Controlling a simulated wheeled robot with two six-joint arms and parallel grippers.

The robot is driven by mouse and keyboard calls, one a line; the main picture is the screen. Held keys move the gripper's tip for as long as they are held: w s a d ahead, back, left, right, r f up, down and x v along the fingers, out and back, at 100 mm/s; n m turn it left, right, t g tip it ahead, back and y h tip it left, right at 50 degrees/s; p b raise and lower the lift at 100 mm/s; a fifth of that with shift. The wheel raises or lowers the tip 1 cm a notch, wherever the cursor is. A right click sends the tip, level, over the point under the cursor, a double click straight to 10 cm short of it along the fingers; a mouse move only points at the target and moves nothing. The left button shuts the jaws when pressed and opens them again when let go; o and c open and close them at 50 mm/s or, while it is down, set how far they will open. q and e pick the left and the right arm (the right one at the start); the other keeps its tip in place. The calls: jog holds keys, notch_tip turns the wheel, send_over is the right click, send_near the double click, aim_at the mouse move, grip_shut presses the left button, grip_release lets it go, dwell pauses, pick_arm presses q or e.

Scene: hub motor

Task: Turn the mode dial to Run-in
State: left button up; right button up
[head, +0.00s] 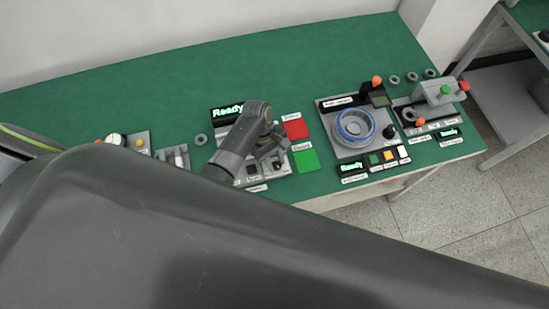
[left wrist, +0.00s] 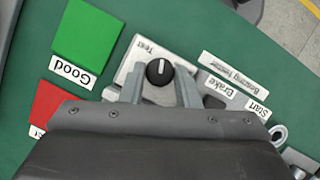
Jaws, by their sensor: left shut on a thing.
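The black round dial (left wrist: 160,72) with a white pointer line shows in the left wrist view. It sits on a light grey panel (left wrist: 137,54) with an upside-down "Test" label beside it. The pointer line points to the top of that picture. My left gripper (left wrist: 160,84) has one finger on each side of the dial and is shut on it. In the head view my left gripper (head: 275,158) reaches down to the panel by the green "Ready" display (head: 227,112) and mostly hides the dial. No "Run-in" label can be read. My right gripper is not in view.
A green Good pad (head: 305,160) and a red pad (head: 296,129) lie beside the panel. Brake (left wrist: 217,86) and Start (left wrist: 258,108) labels are close to the fingers. A station with a blue ring (head: 355,124) stands to the right on the green table (head: 330,58).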

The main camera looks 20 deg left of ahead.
pick_arm(q)
jog(key=m+y, duration=0.1)
jog(key=m, duration=0.1)
jog(key=m+g, duration=0.1)
jog(key=m, duration=0.2)
jog(key=shift+w+d+m+g+y, duration=0.2)
jog(key=shift+m+g+y, duration=0.1)
jog(key=shift+y, duration=0.1)
jog(key=m+y, duration=0.1)
jog(key=m, duration=0.2)
jog(key=m+y, duration=0.1)
jog(key=m, duration=0.2)
jog(key=shift+d, duration=0.15)
jog(key=o, duration=0.7)
jog(key=shift+w+r, duration=0.1)
